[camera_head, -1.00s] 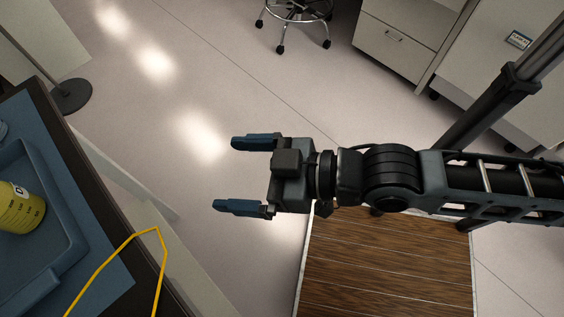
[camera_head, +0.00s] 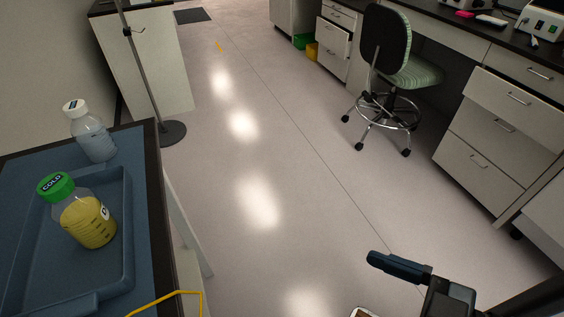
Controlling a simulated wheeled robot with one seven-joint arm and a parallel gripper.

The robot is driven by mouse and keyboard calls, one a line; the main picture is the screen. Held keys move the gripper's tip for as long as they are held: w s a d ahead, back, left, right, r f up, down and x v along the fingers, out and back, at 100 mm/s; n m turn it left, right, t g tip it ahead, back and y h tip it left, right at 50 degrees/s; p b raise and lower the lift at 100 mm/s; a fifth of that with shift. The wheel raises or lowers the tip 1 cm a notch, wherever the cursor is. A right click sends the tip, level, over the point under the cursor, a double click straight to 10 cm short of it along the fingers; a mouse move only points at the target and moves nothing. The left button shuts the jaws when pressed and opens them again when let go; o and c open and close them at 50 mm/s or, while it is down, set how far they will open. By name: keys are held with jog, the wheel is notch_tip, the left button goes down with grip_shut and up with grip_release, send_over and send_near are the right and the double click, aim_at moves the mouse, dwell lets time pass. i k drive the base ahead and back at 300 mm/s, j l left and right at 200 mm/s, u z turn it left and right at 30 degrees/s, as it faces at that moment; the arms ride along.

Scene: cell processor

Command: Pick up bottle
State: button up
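A bottle of yellow liquid (camera_head: 88,222) with a green cap marked "COLD" stands tilted in the picture inside a blue tray (camera_head: 124,225) on the table at the left. A second, clear bottle (camera_head: 95,138) with a white cap stands behind the tray. My gripper (camera_head: 400,268) is at the bottom right, well away from both bottles and over the floor. Only one dark blue finger and part of the gripper body show; the other finger is out of the frame.
The table's dark edge (camera_head: 155,200) runs along the left. A yellow wire-like frame (camera_head: 165,299) is at its near corner. A pole stand with a round base (camera_head: 172,133) is beyond the table. A wheeled chair (camera_head: 390,80) and drawers (camera_head: 500,125) stand at the right. The middle floor is clear.

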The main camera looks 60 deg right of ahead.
aim_at(87, 129)
jog(key=l+u, duration=0.15)
jog(key=u, duration=0.65)
jog(key=l+u, duration=0.35)
jog(key=l, duration=0.25)
jog(key=l+u, duration=0.4)
jog(key=l, duration=0.15)
jog(key=k+l+u, duration=0.2)
jog(key=l+u, duration=0.15)
jog(key=l, duration=0.15)
